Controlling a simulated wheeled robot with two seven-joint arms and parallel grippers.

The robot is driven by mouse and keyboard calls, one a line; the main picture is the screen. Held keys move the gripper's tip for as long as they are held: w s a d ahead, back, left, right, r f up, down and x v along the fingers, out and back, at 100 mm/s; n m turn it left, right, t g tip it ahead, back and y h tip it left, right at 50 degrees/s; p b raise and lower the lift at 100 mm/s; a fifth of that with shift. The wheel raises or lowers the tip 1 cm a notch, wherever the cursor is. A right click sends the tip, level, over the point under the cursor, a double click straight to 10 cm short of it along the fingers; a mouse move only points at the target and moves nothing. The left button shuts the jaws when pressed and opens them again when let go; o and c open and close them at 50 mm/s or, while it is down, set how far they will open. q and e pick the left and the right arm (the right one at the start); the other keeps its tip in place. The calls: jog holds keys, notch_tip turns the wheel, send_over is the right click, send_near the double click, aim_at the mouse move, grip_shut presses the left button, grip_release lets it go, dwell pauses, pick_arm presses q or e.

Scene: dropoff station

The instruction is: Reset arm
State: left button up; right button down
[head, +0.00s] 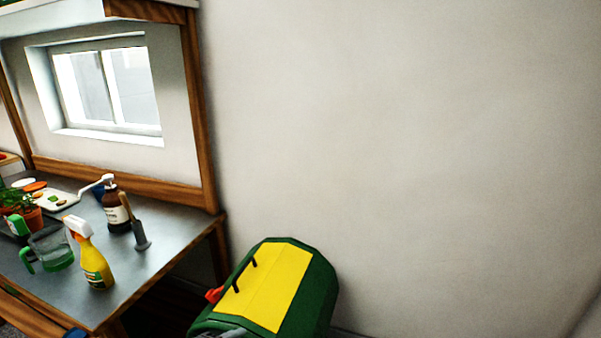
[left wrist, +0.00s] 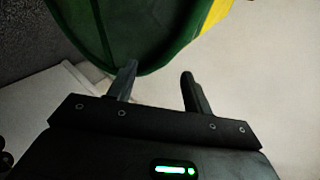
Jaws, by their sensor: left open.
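My left gripper (left wrist: 157,83) shows in the left wrist view with its two dark fingers apart and nothing between them. A green and yellow container (left wrist: 150,30) fills the top of that view, just beyond the fingertips; I cannot tell whether they touch it. In the head view the same green container with a yellow panel (head: 265,285) stands at the bottom centre, right of the table. Neither gripper shows in the head view.
A table (head: 150,262) with a wooden frame stands at the left. It holds a yellow spray bottle (head: 95,266), a brown pump bottle (head: 116,212), a green-handled clear jug (head: 52,250) and potted plants (head: 18,205). A bare wall (head: 400,140) fills the right side.

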pick_arm(q)
jog(key=s+a+f+n+g+y, duration=0.2)
jog(key=s+a+f+n, duration=0.15)
jog(key=s+n, duration=0.35)
jog(key=s+a+f+n+g+y, duration=0.3)
jog(key=s+f+n, duration=0.25)
jog(key=s, duration=0.45)
jog(key=s+a+f+n+g+y, duration=0.2)
jog(key=s+a+f+n, duration=0.2)
jog(key=s+n, duration=0.35)
notch_tip(320, 180, down, 27)
jog(key=s+m+g+b, duration=0.1)
jog(key=s+b, duration=0.1)
jog(key=s, duration=0.1)
jog(key=s+a+f+g, duration=0.1)
jog(key=s+a+f, duration=0.3)
jog(key=s+f, duration=1)
jog(key=shift+s+f+y, duration=0.3)
jog(key=shift+s+f, duration=0.1)
jog(key=shift+f, duration=0.15)
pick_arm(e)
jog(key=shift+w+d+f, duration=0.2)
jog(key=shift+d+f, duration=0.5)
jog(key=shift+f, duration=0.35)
